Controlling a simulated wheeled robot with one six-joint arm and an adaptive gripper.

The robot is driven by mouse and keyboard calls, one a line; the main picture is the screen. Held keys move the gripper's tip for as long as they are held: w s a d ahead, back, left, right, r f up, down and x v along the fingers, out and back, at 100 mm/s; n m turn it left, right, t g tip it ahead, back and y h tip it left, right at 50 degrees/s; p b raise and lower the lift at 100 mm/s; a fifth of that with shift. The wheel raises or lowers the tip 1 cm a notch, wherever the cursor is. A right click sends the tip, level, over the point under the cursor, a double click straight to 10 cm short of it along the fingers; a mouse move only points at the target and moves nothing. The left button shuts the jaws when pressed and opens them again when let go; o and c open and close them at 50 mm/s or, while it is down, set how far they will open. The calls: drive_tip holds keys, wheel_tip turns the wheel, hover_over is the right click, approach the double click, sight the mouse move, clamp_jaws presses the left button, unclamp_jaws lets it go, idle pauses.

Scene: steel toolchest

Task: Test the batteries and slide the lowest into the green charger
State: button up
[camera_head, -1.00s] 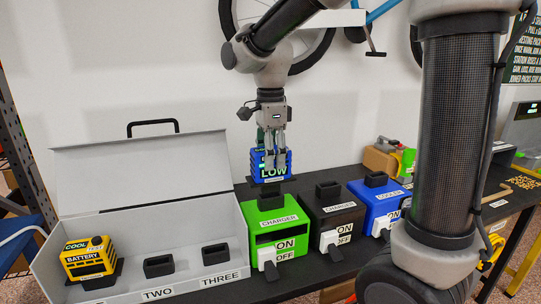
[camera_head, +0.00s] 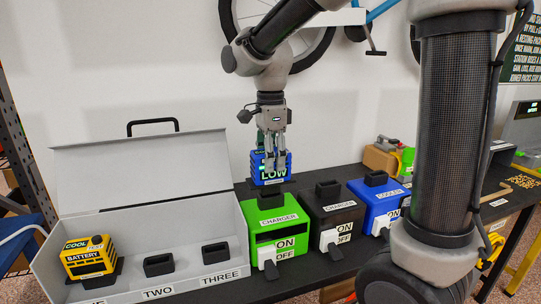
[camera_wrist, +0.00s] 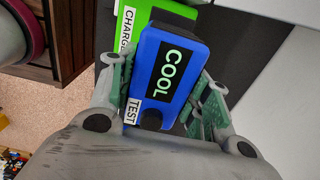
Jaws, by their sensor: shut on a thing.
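A blue battery (camera_head: 269,168) with a lit "LOW" label is held in my gripper (camera_head: 271,160), upright and just above the slot on top of the green charger (camera_head: 274,238). I cannot tell whether a small gap is left between them. In the wrist view the blue battery (camera_wrist: 171,77) reads "COOL" and "TEST", with my gripper (camera_wrist: 165,95) shut on both its sides; the green charger (camera_wrist: 118,45) shows behind it. A yellow battery (camera_head: 90,258), marked "COOL", stands in the left slot of the grey case (camera_head: 140,190). Slots TWO (camera_head: 158,265) and THREE (camera_head: 215,254) are empty.
The open lid stands behind the case.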

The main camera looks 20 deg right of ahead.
drive_tip(key=shift+f, duration=1.8)
drive_tip(key=o, duration=1.5)
wheel_tip(320, 180, up, 12)
